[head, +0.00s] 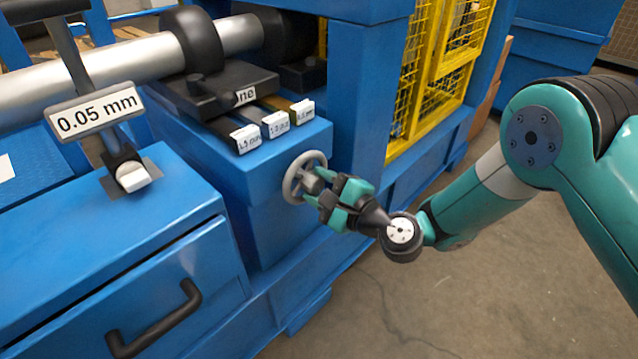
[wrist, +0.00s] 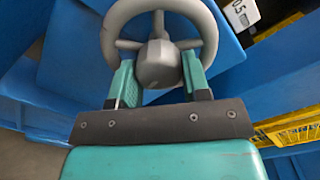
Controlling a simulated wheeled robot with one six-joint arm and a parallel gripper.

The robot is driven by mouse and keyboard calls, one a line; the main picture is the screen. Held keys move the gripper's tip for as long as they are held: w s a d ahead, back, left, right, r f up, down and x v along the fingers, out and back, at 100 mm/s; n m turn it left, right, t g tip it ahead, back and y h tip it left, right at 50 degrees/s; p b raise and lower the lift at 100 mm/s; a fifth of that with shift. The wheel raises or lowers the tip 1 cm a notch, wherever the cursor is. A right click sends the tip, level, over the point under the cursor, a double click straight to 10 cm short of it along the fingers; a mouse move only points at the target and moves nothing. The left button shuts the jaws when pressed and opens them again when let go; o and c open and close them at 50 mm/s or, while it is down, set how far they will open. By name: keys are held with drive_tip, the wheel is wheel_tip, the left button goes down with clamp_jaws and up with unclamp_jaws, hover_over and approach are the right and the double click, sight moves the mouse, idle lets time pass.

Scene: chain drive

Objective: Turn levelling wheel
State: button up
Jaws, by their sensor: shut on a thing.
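The levelling wheel (head: 291,183) is a grey handwheel with spokes and a thick hub, on the side face of the blue machine block. In the wrist view the wheel's rim (wrist: 209,30) and hub (wrist: 157,64) fill the top middle. My gripper (head: 322,188) is at the wheel, with its two teal fingers (wrist: 157,78) on either side of the hub. It is shut on the hub. The lower part of the rim is hidden behind my gripper in the wrist view.
Several labelled shims (head: 275,124) lie on the block above the wheel, under a dark bearing foot (head: 215,92). A 0.05 mm gauge sign (head: 96,112) stands at left. A drawer with a black handle (head: 155,318) is below it. A yellow mesh guard (head: 432,70) stands behind. The floor at right is clear.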

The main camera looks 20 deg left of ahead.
drive_tip(key=shift+w+d, duration=0.1)
drive_tip(key=shift+w, duration=0.05)
drive_tip(key=o, duration=0.9)
drive_tip(key=shift+o, duration=0.2)
drive_tip(key=b+v, duration=1.7)
drive_tip(key=b, duration=0.2)
drive_tip(key=shift+d, duration=0.1)
